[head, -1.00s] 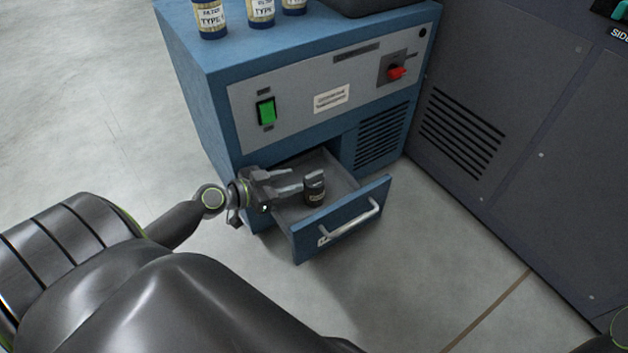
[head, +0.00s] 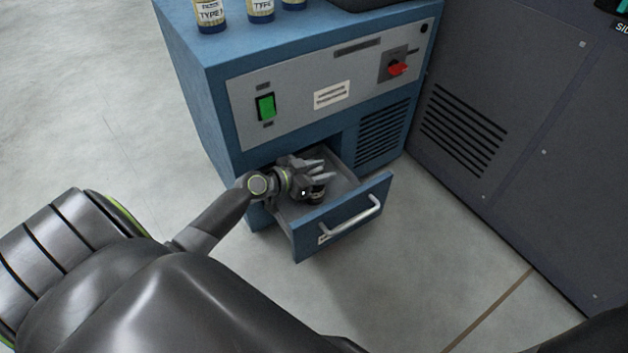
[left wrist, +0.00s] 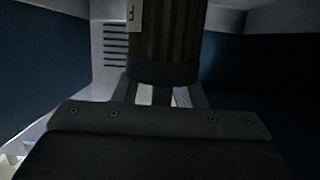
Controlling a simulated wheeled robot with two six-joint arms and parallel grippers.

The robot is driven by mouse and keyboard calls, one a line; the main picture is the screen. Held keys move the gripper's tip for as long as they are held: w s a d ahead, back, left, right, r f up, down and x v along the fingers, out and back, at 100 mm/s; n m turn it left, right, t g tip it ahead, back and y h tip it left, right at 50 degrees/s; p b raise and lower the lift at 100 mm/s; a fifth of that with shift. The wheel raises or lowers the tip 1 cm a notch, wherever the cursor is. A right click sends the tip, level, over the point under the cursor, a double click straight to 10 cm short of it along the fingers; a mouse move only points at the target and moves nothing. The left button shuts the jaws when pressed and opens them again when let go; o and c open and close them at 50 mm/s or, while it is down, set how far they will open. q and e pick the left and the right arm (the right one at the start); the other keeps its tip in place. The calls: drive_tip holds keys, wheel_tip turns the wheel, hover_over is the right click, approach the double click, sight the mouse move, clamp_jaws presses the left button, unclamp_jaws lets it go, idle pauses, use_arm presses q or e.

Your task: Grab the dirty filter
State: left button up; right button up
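The dirty filter (head: 317,194) is a small dark cylinder with a pale label, upright in the open drawer (head: 345,216) of the blue cabinet. My left gripper (head: 322,170) is inside the drawer at the filter and hides most of it. Its two fingers look apart, one to each side of the filter's upper part; contact cannot be made out. In the left wrist view the filter (left wrist: 163,45) stands as a dark ribbed body straight ahead, very close, between the fingers. My right gripper is not in view.
The drawer front has a metal handle (head: 350,220). Several yellow-labelled filters, one of them at the left (head: 209,14), stand on the cabinet top. A green switch (head: 265,106) and a red knob (head: 397,69) are on the panel. A dark machine (head: 500,120) stands to the right.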

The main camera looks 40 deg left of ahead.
use_arm(q)
clamp_jaws()
idle(0.5)
drive_tip(key=shift+r, duration=0.2)
